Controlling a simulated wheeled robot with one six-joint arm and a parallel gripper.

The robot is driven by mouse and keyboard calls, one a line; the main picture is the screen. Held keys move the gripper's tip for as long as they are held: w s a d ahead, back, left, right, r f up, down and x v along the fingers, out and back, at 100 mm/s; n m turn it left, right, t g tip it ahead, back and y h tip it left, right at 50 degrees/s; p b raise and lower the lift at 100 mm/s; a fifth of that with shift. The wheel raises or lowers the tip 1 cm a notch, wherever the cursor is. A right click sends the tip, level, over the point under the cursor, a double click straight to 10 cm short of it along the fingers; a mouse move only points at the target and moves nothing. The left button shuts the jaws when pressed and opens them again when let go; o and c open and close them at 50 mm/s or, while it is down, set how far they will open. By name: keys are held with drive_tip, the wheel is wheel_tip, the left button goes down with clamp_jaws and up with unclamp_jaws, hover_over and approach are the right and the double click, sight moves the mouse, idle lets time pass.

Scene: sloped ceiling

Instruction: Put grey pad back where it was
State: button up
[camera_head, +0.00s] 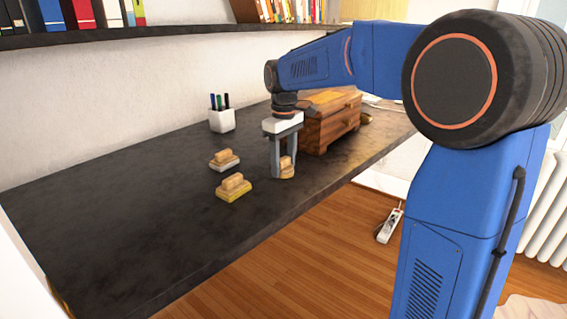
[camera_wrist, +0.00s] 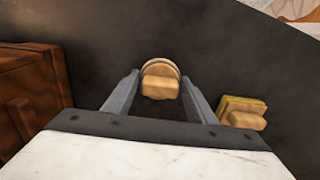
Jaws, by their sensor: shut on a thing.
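My gripper (camera_head: 281,173) is shut on a wooden-handled pad with a round tan base (camera_head: 288,170), at or just above the dark tabletop near its front edge. In the wrist view the round pad (camera_wrist: 160,80) sits between the two fingers of my gripper (camera_wrist: 160,92). A pad with a grey base (camera_head: 224,160) and a wooden handle lies on the table to the left of my gripper. A pad with a yellow base (camera_head: 234,188) lies in front of it, nearer the table edge. The yellow pad also shows in the wrist view (camera_wrist: 243,113), right of the fingers.
A wooden chest (camera_head: 330,125) stands close to the right of my gripper. A white cup with pens (camera_head: 222,121) stands near the wall. A shelf with books (camera_head: 150,32) runs above. The left part of the dark tabletop (camera_head: 110,220) is clear.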

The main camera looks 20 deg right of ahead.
sight(283, 158)
drive_tip(key=shift+f, duration=0.1)
drive_tip(key=o, duration=1)
drive_tip(key=shift+c, duration=0.2)
wheel_tip(283, 158, up, 12)
drive_tip(key=s+d+f+m+t, duration=0.1)
drive_tip(key=s+d+f+m, duration=0.15)
drive_tip(key=s, duration=0.65)
drive_tip(key=s+d+f+m+t, duration=0.1)
drive_tip(key=s+d+f, duration=0.15)
drive_tip(key=s, duration=0.65)
drive_tip(key=s+d+f+m+t, duration=0.2)
drive_tip(key=s+f+m, duration=0.1)
drive_tip(key=s+f, duration=1.1)
drive_tip(key=shift+s+f+m+t, duration=0.35)
drive_tip(key=shift+s+t, duration=0.05)
drive_tip(key=shift+s, duration=0.25)
